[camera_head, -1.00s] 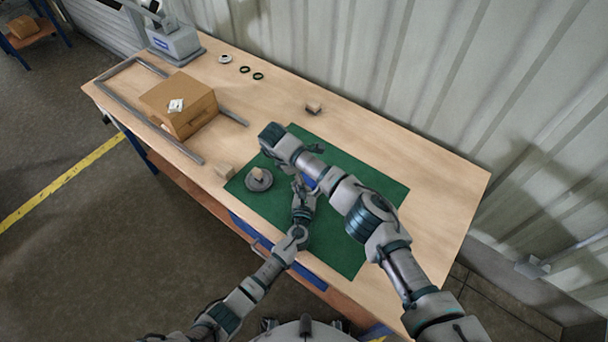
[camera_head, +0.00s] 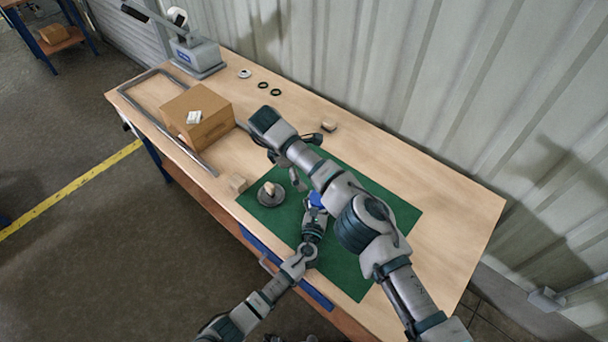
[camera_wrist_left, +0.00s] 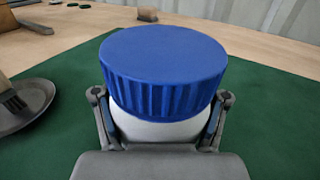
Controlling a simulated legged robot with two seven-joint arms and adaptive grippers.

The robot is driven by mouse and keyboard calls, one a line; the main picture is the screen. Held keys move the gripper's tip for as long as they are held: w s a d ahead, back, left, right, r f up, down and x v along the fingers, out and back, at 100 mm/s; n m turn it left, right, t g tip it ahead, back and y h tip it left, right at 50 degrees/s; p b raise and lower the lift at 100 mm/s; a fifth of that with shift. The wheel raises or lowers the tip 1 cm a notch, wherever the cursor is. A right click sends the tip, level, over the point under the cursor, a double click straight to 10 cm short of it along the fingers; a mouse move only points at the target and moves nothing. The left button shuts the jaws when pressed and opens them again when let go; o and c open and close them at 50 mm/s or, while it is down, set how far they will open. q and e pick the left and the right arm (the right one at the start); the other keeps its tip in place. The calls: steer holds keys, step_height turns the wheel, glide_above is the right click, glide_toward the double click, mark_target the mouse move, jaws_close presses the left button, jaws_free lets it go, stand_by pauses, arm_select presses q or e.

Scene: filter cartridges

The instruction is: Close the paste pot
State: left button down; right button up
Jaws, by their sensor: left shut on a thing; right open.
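The paste pot has a white body (camera_wrist_left: 160,130) under a ribbed blue lid (camera_wrist_left: 165,70) in the left wrist view. The lid sits on top of the body; whether it is screwed tight I cannot tell. In the head view the lid is a small blue patch (camera_head: 317,199), partly hidden by my right arm. My left gripper (camera_head: 314,208) is shut on the pot body, one finger on each side, below the lid. My right gripper (camera_head: 286,169) is open and empty, apart from the pot, up and to its left in the picture.
A grey dish (camera_head: 277,203) with a brush stands left of the pot on the green mat (camera_head: 345,270). A small wooden block (camera_head: 237,184) lies by the mat's left corner, another (camera_head: 328,126) behind. A cardboard box (camera_head: 205,125) and black rings (camera_head: 269,89) are farther back.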

arm_select(q)
jaws_free()
steer(key=s, duration=0.4)
steer(key=s+a, duration=0.1)
steer(key=s, duration=0.3)
steer(key=s+a, duration=0.1)
steer(key=s, duration=0.2)
steer(key=shift+s+f, duration=0.1)
steer(key=shift+s, duration=0.3)
